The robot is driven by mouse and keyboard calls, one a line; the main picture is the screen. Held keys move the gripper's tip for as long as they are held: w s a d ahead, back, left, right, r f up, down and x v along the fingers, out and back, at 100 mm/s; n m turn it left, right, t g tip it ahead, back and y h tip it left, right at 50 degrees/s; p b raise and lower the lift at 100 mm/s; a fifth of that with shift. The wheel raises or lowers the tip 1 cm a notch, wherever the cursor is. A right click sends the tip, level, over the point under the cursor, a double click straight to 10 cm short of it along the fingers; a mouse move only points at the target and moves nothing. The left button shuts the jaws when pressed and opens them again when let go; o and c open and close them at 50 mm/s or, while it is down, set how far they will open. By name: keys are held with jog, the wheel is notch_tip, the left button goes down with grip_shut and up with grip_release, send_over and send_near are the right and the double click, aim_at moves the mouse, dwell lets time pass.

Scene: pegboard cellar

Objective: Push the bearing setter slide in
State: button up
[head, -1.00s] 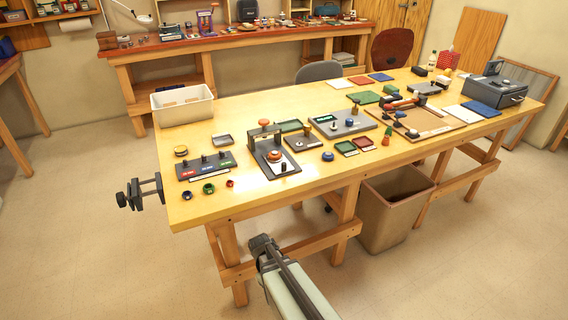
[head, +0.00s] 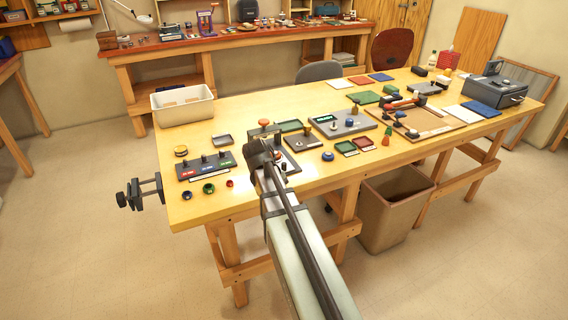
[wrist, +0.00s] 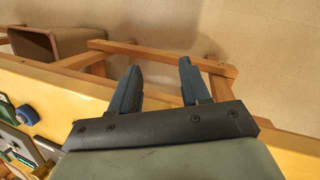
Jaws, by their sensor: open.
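A dark press-like fixture with an upright frame, which I take to be the bearing setter (head: 291,166), stands near the table's front edge in the head view. The setter cannot be made out in the wrist view.
A rack of labelled posts (head: 205,165) with small rings in front lies to the left. A vise (head: 140,193) juts from the table's left end. A bin (head: 397,207) stands below.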

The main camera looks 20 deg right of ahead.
jog(key=w+d+r+m+t+y, duration=0.1)
jog(key=w+d+r+m, duration=0.25)
jog(key=w+r, duration=0.45)
jog(key=m+t+y, duration=0.1)
jog(key=m+y, duration=0.1)
jog(key=m, duration=0.3)
send_near(284, 163)
notch_tip(284, 163, down, 10)
jog(key=shift+d+r, duration=0.1)
jog(key=shift+r, duration=0.05)
jog(key=shift+c, duration=0.3)
grip_shut()
